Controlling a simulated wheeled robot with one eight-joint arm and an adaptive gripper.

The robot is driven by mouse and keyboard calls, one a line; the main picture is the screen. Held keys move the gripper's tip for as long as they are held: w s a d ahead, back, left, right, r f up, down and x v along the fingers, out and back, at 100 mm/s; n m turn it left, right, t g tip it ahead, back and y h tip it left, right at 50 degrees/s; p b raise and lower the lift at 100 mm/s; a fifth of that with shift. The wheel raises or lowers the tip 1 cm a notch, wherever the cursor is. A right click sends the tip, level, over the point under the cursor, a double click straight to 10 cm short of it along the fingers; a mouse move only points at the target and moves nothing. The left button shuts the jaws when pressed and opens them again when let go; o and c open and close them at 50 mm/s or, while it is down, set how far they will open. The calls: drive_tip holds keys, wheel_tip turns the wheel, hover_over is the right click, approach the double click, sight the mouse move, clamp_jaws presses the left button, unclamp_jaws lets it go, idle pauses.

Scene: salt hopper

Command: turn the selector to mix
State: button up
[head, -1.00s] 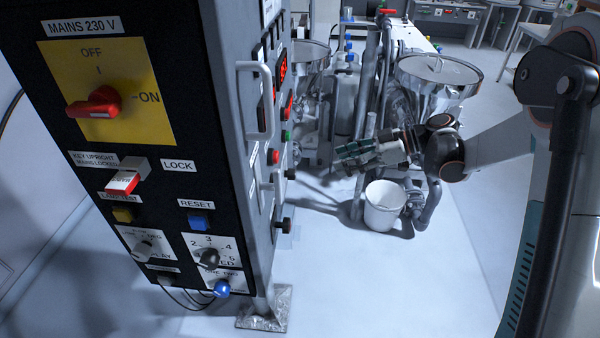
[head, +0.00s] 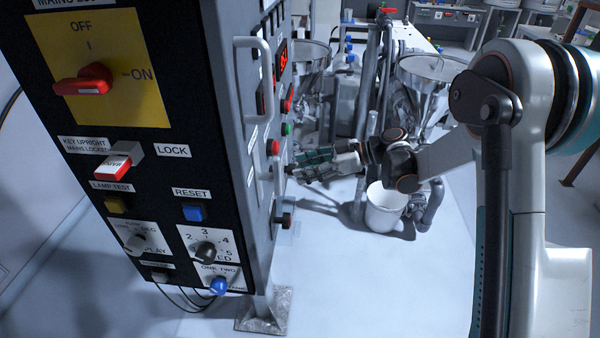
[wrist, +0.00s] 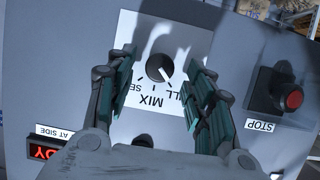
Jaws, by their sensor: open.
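The selector is a round black knob (wrist: 160,68) on a white plate in the wrist view. The plate's lettering appears upside down: MIX lies below the knob, with partly hidden words ending in "LL" at lower right and starting "SE" at lower left. The knob's white pointer line slants to the lower right, toward "LL". My gripper (wrist: 162,60) is open, its green-padded fingers on either side of the knob with gaps visible. In the head view my gripper (head: 296,168) is close to the cabinet's right side face; the selector cannot be made out there.
A red stop button (wrist: 294,99) on a black box sits right of the selector. A lit red display (wrist: 48,152) is at lower left. In the head view a grey handle (head: 262,95) projects from the cabinet above my gripper; a white bucket (head: 385,208) stands on the floor behind.

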drive_tip(key=shift+x, duration=1.05)
drive_tip(key=c, duration=1.1)
drive_tip(key=shift+o, duration=0.2)
drive_tip(key=shift+m, duration=0.3)
drive_tip(key=shift+w+m+g+y+b, duration=0.2)
drive_tip(key=shift+m+g, duration=0.8)
drive_tip(key=shift+m, duration=0.35)
drive_tip(key=shift+w+m+g+y+b, duration=0.1)
drive_tip(key=shift+m+g+y+b, duration=0.1)
drive_tip(key=shift+m+g, duration=1)
drive_tip(key=shift+m, duration=0.25)
